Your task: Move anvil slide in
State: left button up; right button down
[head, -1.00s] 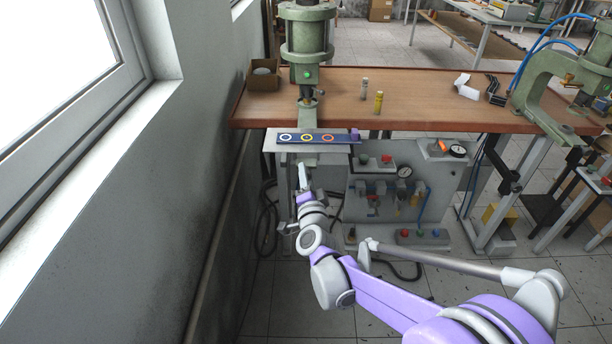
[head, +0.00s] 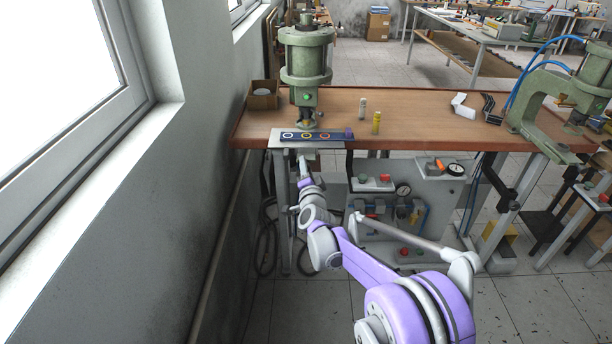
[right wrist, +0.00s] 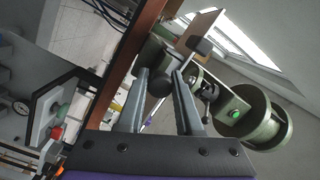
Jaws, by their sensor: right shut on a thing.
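The anvil slide (head: 280,143) is a pale plate at the left front of the bench, under the green press (head: 306,65). A dark blue strip (head: 340,135) with white, yellow and orange rings lies on it. My right gripper (head: 304,162) is in front of and below the plate's front edge. In the right wrist view, my right gripper (right wrist: 160,75) has its two grey fingers on either side of a dark round knob (right wrist: 159,82) and is shut on it. The fingertips are too small to tell in the head view. My left gripper is not in view.
The wooden bench (head: 420,122) carries a cardboard box (head: 263,95) and two small bottles, one white (head: 362,107), one yellow (head: 376,122). A second green press (head: 545,100) stands right. A pneumatic panel (head: 400,195) is below the bench. The wall is close left.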

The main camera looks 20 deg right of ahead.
jog(key=shift+r, duration=0.1)
jog(key=shift+w+d, duration=0.1)
jog(key=c, duration=0.9)
grip_release()
jog(key=o, duration=0.3)
jog(key=shift+w, duration=0.1)
jog(key=s, duration=0.3)
jog(key=s+a, duration=0.1)
jog(key=s, duration=0.6)
jog(key=shift+s+a, duration=0.4)
